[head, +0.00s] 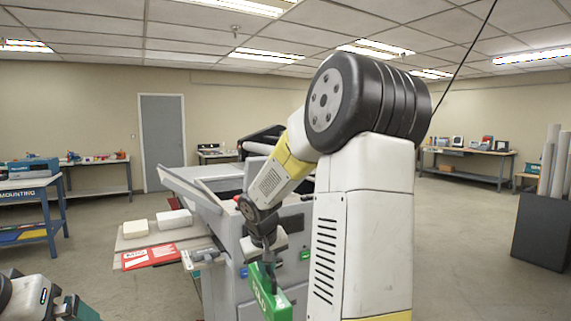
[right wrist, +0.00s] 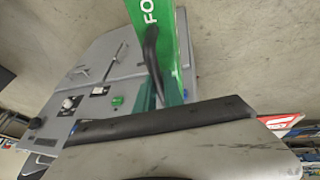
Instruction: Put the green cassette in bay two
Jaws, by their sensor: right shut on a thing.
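The green cassette (head: 272,298) with white letters hangs below my right gripper (head: 263,262) in the head view, cut off by the bottom edge. My right gripper is shut on its upper part. In the right wrist view the cassette (right wrist: 160,30) stands at the top, and a dark curved bar crosses it. The grey machine (head: 222,285) is behind the gripper, with a blue part (head: 244,272) and a green part (head: 305,255) on its front. My own arm covers much of this front, and I cannot tell which opening is bay two.
A low surface left of the machine holds red-and-white cards (head: 150,256) and two white blocks (head: 174,219). A blue bench (head: 30,190) is far left. A dark bin with rolls (head: 540,230) stands right. Open floor lies between the machine and the bin.

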